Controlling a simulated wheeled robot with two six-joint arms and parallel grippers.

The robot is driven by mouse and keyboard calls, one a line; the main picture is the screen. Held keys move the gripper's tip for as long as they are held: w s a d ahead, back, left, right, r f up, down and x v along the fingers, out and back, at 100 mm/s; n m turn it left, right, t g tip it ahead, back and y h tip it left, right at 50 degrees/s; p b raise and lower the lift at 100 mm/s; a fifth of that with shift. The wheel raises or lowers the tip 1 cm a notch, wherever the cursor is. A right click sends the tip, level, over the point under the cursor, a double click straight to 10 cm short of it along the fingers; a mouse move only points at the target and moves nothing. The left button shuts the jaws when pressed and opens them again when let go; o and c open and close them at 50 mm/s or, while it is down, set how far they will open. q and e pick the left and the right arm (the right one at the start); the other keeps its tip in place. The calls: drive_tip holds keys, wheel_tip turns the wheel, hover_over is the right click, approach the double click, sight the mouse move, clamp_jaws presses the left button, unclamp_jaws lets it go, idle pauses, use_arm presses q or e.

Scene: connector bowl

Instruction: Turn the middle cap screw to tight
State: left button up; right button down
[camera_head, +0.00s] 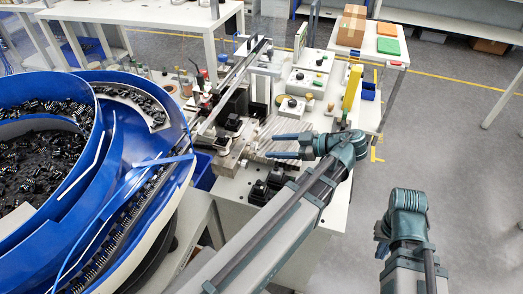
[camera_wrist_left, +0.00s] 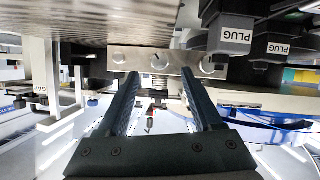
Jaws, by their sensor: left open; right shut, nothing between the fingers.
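In the left wrist view a metal bar (camera_wrist_left: 184,58) carries three round cap screws in a row. The middle cap screw (camera_wrist_left: 159,61) shows between my left fingertips, just beyond them. My left gripper (camera_wrist_left: 159,76) is open and empty; I cannot tell if a finger touches the bar. In the head view my left gripper (camera_head: 271,146) points left toward a metal block (camera_head: 231,161) on the bench, where the screws are too small to make out. How tight the middle screw is cannot be seen. My right gripper (camera_head: 380,243) is shut and empty, off the bench at the lower right.
A blue bowl feeder (camera_head: 112,150) full of black connectors fills the left. Dark blocks (camera_head: 268,186) stand at the bench front; the wrist view shows blocks labelled PLUG (camera_wrist_left: 233,35). A yellow post (camera_head: 352,87) stands behind my left wrist. The floor at right is clear.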

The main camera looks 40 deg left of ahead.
sight(257, 146)
use_arm(q)
drive_tip(key=b+x, duration=0.1)
drive_tip(key=x, duration=0.4)
drive_tip(key=shift+a+f+b, duration=0.15)
drive_tip(key=shift+a+b, duration=0.15)
drive_tip(key=shift+a, duration=0.05)
clamp_jaws()
